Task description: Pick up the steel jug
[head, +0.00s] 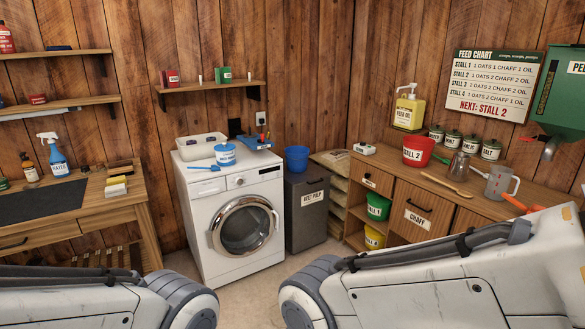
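The steel jug (459,168) is a small grey metal vessel standing upright on the wooden counter at the right. It is behind the wooden spoon and to the left of a clear measuring jug (498,184). Nothing holds it. Links of both my arms cross the bottom of the head view, but neither gripper shows, so what they hold cannot be seen.
The wooden counter (415,180) also holds a red Stall 2 bucket (417,151), a wooden spoon (447,187), several lidded jars, and a yellow feed oil bottle (408,112). A green pellet dispenser (562,90) overhangs its right end. A washing machine (213,240) stands centre-left.

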